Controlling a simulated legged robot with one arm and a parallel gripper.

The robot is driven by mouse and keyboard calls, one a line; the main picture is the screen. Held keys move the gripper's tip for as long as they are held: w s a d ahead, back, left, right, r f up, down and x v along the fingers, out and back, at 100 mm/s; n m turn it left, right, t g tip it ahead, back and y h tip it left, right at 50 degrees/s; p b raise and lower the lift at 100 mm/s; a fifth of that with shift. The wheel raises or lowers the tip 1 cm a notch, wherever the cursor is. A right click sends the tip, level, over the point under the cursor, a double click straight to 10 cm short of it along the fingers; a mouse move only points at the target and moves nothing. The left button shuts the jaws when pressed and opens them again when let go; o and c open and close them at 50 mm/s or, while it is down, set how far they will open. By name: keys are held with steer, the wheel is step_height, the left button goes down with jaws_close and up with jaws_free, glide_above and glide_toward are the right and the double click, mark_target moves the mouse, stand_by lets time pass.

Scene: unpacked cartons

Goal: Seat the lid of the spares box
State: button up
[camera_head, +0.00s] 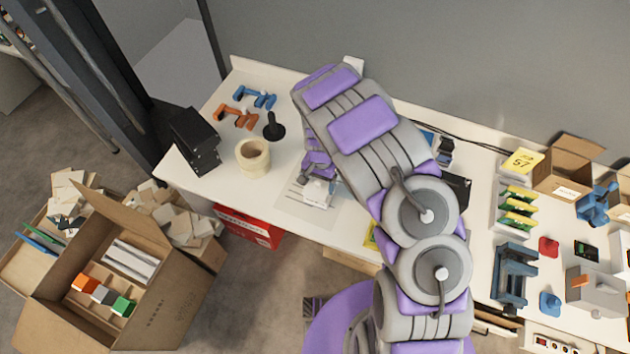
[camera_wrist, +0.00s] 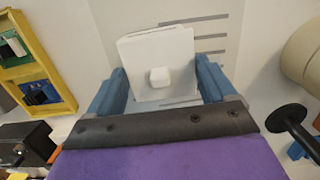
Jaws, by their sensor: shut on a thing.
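A white squarish lid (camera_wrist: 178,48) with a small raised knob (camera_wrist: 160,77) shows in the wrist view, between the blue fingers of my gripper (camera_wrist: 161,68). The fingers are shut on it, one at its left side and one at its right. Its far edge shows a thin double line, and I cannot tell whether the spares box lies directly under it. It is over a printed sheet (camera_wrist: 210,27) with grey bars on the table. In the head view my gripper (camera_head: 318,180) and the white piece (camera_head: 317,193) are small and partly hidden by my arm.
A cream tape roll (camera_head: 253,158), a black stand (camera_head: 274,128) and a black box (camera_head: 194,140) stand left of my gripper. Orange (camera_head: 236,116) and blue (camera_head: 256,97) clamps lie behind them. A yellow-framed rack (camera_wrist: 38,65) is at left in the wrist view.

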steer(key=shift+d+f, duration=0.1)
steer(key=shift+f, duration=0.05)
steer(key=o, duration=0.7)
steer(key=shift+f, duration=0.1)
steer(key=shift+c, duration=0.2)
steer(key=shift+o, duration=1.4)
steer(key=shift+a, duration=0.8)
steer(key=shift+d+r, duration=0.25)
steer(key=shift+r, duration=0.05)
step_height(320, 180, up, 16)
steer(key=w+p, duration=0.2)
steer(key=shift+r, duration=0.25)
steer(key=shift+a, duration=0.15)
